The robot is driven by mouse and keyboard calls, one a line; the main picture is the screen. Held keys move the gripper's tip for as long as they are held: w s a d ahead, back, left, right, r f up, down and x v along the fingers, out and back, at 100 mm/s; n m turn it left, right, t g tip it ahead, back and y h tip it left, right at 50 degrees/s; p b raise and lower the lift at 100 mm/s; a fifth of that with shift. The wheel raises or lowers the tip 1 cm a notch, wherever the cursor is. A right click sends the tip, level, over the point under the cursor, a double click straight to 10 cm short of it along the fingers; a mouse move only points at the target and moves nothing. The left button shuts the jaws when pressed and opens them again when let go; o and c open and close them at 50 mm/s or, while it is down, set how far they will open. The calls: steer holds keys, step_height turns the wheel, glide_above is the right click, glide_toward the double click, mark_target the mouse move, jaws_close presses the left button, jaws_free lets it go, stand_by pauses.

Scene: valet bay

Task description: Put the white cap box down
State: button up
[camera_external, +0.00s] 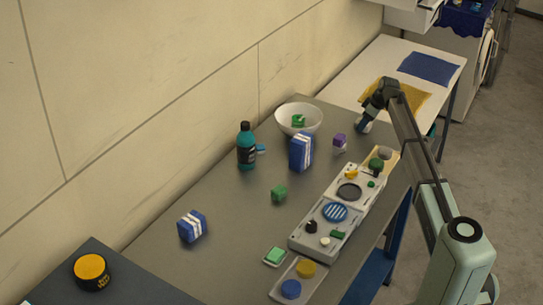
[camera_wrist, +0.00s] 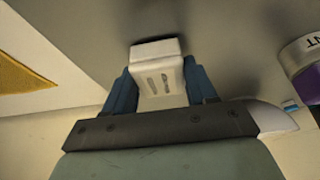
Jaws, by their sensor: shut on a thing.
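A white cap box (camera_wrist: 157,52) with a slightly wider top part and two slots in its face sits between the two blue fingers of my gripper (camera_wrist: 160,82) in the wrist view. The gripper is shut on it. In the external view my gripper (camera_external: 363,123) is low over the far right part of the grey table (camera_external: 235,205), and only a small pale bit of the box (camera_external: 368,127) shows there. I cannot tell whether the box touches the table.
A purple-and-white container (camera_external: 340,142) stands left of my gripper. A tray of caps (camera_external: 308,240) lies along the front edge. A white bowl (camera_external: 298,118), teal bottle (camera_external: 246,150) and blue-white box (camera_external: 301,152) stand behind. A yellow cloth (camera_external: 410,97) lies on the white table.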

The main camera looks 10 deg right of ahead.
steer(key=shift+f, duration=0.15)
steer(key=o, duration=1.1)
steer(key=shift+c, duration=0.2)
steer(key=v, duration=1.2)
steer(key=shift+d, duration=0.1)
